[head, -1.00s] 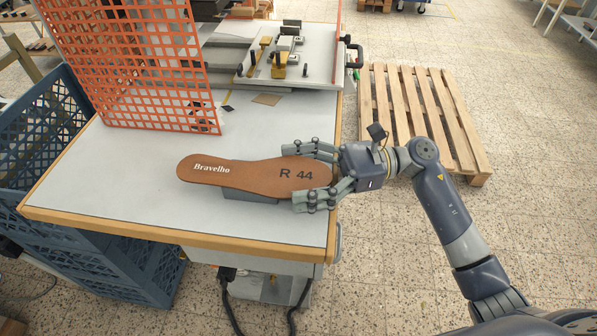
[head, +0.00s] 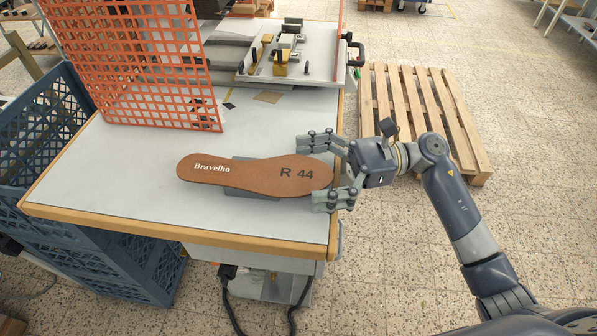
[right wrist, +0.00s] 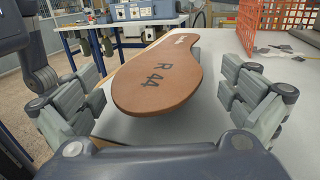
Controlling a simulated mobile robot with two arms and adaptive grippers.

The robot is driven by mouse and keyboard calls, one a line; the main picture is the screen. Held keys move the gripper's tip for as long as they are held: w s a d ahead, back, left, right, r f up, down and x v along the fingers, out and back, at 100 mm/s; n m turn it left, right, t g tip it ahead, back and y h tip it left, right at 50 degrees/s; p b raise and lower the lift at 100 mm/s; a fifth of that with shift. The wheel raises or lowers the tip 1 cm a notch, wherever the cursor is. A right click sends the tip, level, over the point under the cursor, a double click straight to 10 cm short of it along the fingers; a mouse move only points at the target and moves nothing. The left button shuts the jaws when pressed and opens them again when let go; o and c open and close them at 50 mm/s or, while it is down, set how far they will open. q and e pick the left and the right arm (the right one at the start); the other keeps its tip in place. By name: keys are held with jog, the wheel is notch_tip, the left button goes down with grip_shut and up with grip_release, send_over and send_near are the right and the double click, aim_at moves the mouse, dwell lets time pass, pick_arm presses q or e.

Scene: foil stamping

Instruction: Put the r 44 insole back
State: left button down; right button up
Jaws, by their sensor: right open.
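The brown insole (head: 256,174), printed "Bravelho" and "R 44", lies on a low grey block (head: 246,192) on the table, its ends reaching past the block. In the right wrist view the insole (right wrist: 158,76) lies ahead between the two spread fingers (right wrist: 160,105), with the R 44 end nearest. My left gripper is not in view.
The worktable (head: 110,205) has free room around the insole. An orange mesh guard (head: 135,65) and a press plate with clamps (head: 300,55) stand at the back. Blue crates (head: 40,130) stand at the left, and a wooden pallet (head: 420,105) lies on the floor at the right.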

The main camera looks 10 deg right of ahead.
jog(key=d+b, duration=0.2)
jog(key=d, duration=0.7)
jog(key=shift+w+d+f+b, duration=0.1)
jog(key=shift+d+f+b, duration=0.05)
jog(key=shift+d+b, duration=0.25)
jog(key=shift+d, duration=0.3)
